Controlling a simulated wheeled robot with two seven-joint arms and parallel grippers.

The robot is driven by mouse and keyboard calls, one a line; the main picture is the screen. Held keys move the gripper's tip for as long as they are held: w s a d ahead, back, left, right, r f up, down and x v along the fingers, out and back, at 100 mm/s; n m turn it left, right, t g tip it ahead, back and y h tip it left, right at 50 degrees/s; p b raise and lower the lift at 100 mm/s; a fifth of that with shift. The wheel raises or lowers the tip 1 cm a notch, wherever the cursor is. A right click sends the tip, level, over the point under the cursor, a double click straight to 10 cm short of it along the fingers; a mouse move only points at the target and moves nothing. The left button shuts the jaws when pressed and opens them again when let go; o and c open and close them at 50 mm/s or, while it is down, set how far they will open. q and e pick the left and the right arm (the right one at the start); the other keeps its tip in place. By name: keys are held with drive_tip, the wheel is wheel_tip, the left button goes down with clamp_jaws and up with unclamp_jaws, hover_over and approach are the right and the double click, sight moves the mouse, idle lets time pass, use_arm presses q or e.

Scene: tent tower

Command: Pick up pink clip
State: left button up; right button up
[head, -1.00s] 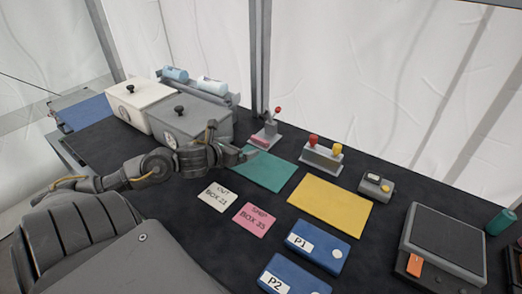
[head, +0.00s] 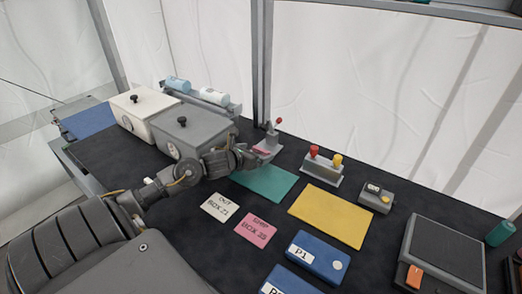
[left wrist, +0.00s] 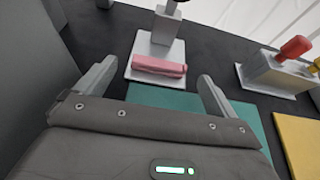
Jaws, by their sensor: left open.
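The pink clip (left wrist: 158,66) lies on the pale base of a small stand (left wrist: 150,45) with an upright post. In the head view the clip (head: 262,152) shows as a thin pink strip at the stand's foot. I see no contact with the clip. My right gripper is not in view.
A grey lidded box (head: 190,132) stands close left of my left gripper. A holder with red and yellow knobs (head: 322,170) stands to the right. The yellow mat (head: 332,216) is bare. Two blue cases, one marked P1 (head: 316,257), and two cards lie nearer me.

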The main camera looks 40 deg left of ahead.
sight(261, 151)
use_arm(q)
drive_tip(key=shift+x, duration=1.5)
drive_tip(key=shift+c, duration=0.4)
drive_tip(key=c, duration=1)
drive_tip(key=shift+o, duration=0.2)
